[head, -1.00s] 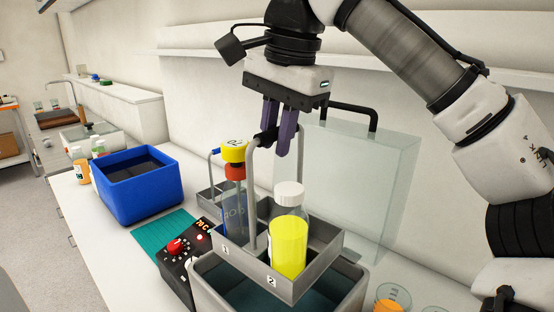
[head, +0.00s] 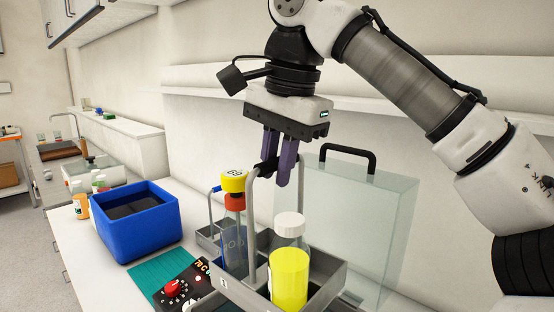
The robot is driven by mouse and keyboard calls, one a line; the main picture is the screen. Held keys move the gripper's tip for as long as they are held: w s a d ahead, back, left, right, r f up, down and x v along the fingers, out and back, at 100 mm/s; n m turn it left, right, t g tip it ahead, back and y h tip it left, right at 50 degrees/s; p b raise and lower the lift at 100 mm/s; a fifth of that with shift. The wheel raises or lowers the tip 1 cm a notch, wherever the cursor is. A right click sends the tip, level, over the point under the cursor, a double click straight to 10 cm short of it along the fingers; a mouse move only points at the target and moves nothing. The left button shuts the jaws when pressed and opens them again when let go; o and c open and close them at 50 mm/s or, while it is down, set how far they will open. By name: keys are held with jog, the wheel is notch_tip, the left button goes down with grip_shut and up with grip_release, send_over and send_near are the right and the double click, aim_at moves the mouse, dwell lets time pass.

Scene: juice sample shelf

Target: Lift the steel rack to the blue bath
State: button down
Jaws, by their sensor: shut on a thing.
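The steel rack (head: 338,283) is a grey tray with a tall bent handle. In the head view it hangs at the lower middle, partly cut off by the bottom edge. My gripper (head: 275,170) is shut on the dark grip at the top of the rack's handle. The blue bath (head: 140,232) stands to the left, an open box with dark liquid inside. The rack is to the right of it, apart from it.
A teal mat (head: 160,275) and a black control box with a red knob (head: 174,287) lie between bath and rack. A clear panel with a black handle (head: 390,225) stands behind the rack. Small bottles (head: 81,206) stand left of the bath.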

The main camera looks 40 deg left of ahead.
jog(key=w+a+f+p, duration=0.1)
jog(key=a+f+p, duration=0.1)
jog(key=a, duration=0.5)
jog(key=a+f+p, duration=0.2)
jog(key=a+p, duration=0.1)
jog(key=a, duration=0.4)
jog(key=shift+w+f, duration=0.2)
jog(key=shift+w, duration=0.2)
dwell(0.5)
jog(key=w+a, duration=0.2)
jog(key=a, duration=1.1)
jog(key=shift+a, duration=0.4)
dwell(0.7)
jog(key=shift+r, duration=0.1)
